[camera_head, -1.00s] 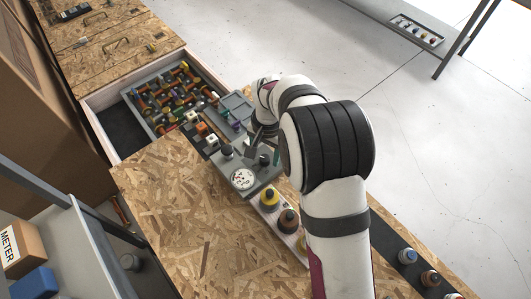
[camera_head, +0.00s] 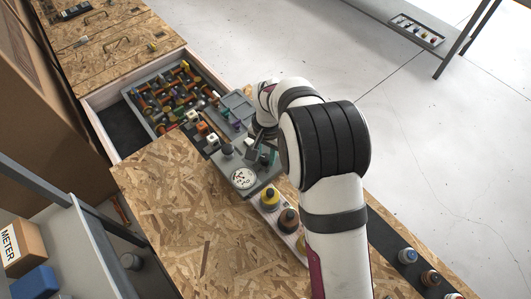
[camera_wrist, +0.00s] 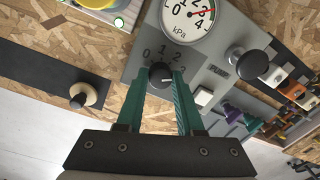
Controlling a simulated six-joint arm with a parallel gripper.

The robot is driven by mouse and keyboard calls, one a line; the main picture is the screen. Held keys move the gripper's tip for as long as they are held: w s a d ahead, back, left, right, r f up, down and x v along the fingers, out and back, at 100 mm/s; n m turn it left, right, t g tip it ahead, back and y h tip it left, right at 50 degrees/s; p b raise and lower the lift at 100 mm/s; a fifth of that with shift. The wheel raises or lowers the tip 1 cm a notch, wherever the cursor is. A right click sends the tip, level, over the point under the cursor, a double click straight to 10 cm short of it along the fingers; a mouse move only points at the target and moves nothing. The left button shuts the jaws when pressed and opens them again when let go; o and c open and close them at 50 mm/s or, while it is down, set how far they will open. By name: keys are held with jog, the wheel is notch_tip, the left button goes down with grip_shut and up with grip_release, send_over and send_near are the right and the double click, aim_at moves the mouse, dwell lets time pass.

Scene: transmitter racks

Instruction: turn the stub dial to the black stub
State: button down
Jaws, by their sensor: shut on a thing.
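The dial (camera_wrist: 160,77) is a dark round knob on a grey panel (camera_wrist: 128,70) in the wrist view, with the figures 0, 1 and 2 printed around it and a further figure partly hidden by a finger. A white mark on the knob points to the right. My gripper (camera_wrist: 159,72) has its teal fingers on both sides of the knob and is shut on it. In the head view, my gripper (camera_head: 257,143) is mostly hidden behind my arm.
A round kPa gauge (camera_wrist: 198,15) lies above the dial. A black PUMP knob (camera_wrist: 249,62) stands to its right. A drawer tray (camera_head: 150,120) holds several coloured parts.

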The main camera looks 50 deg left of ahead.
jog(key=n, duration=0.3)
jog(key=shift+n, duration=2.3)
jog(key=shift+w, duration=0.1)
jog(key=c, duration=0.5)
grip_release()
jog(key=shift+c, duration=0.2)
